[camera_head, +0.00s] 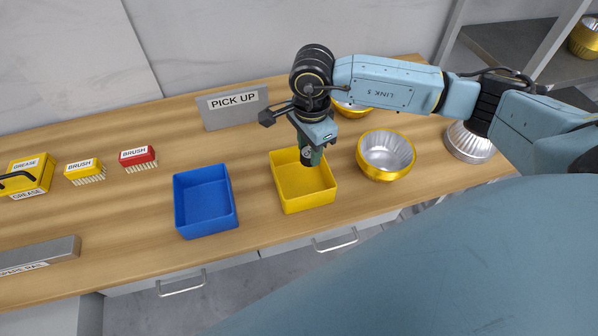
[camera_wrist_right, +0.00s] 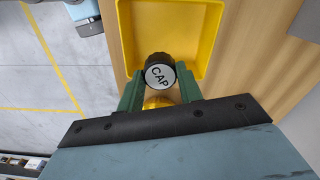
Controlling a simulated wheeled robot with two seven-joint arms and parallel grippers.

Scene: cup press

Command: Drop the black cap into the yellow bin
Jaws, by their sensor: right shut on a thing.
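The black cap (camera_wrist_right: 160,74), with a pale end marked CAP, is held between the green fingers of my right gripper (camera_wrist_right: 160,88) in the right wrist view. In the head view my right gripper (camera_head: 311,157) points down over the yellow bin (camera_head: 309,203), and the cap shows small and dark at the fingertips. The cap is over the bin's opening; how high it is above the floor of the bin is hard to tell. The bin's yellow wall also shows behind the cap in the right wrist view (camera_wrist_right: 212,40). My left gripper is not in view.
A blue bin (camera_head: 206,203) stands left of the yellow one. A gold and silver bowl (camera_head: 386,155) is close on the right, with others behind. Brushes, a grease box and a PICK UP sign (camera_head: 233,106) are on the wooden table.

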